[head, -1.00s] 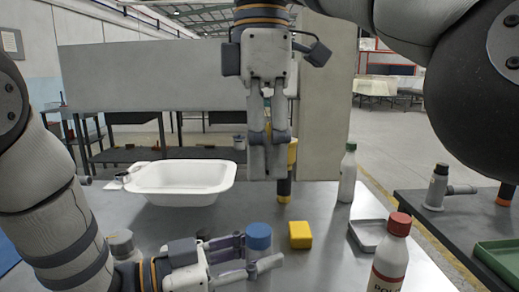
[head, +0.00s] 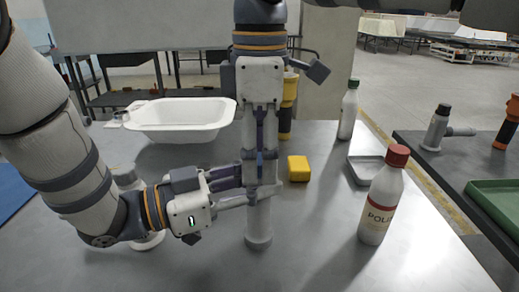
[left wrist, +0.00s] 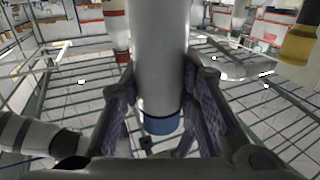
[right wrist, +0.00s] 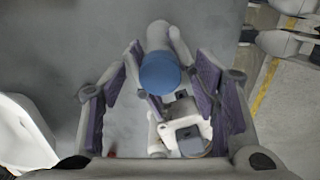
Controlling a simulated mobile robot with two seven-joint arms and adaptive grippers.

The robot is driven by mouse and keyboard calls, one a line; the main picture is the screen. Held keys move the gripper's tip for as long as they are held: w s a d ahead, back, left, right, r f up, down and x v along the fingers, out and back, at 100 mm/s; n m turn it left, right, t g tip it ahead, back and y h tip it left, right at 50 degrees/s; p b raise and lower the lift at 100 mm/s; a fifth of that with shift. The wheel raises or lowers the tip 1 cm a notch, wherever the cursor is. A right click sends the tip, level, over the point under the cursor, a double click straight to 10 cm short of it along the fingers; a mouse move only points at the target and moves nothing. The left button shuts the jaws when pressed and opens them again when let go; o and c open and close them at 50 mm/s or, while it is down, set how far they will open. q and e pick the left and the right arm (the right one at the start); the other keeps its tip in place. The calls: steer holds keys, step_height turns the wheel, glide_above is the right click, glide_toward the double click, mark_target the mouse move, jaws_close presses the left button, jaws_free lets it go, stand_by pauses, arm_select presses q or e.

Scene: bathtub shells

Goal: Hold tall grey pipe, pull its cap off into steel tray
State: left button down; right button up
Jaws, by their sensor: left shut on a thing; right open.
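The tall grey pipe (head: 258,226) stands upright on the table, with a blue cap (right wrist: 160,73) on its top. My left gripper (head: 247,191) reaches in from the left and is shut on the pipe below the cap. The pipe also shows between its fingers in the left wrist view (left wrist: 158,50). My right gripper (head: 260,172) points straight down over the pipe. Its open fingers are on either side of the cap, which they mostly hide in the head view. The steel tray (head: 361,179) lies on the table to the right, partly behind a bottle.
A red-capped bottle (head: 381,205) stands front right. A yellow block (head: 299,169) sits just right of the pipe, and a green-capped bottle (head: 348,112) stands behind. A white tub (head: 180,118) is back left. A side table holds a green tray (head: 497,203).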

mark_target(260, 158)
jaws_close()
steer(key=shift+r, duration=0.2)
stand_by(0.5)
steer(key=shift+r, duration=0.9)
step_height(260, 158, up, 4)
steer(key=shift+r, duration=0.1)
arm_select(q)
steer(key=c, duration=1.1)
jaws_free()
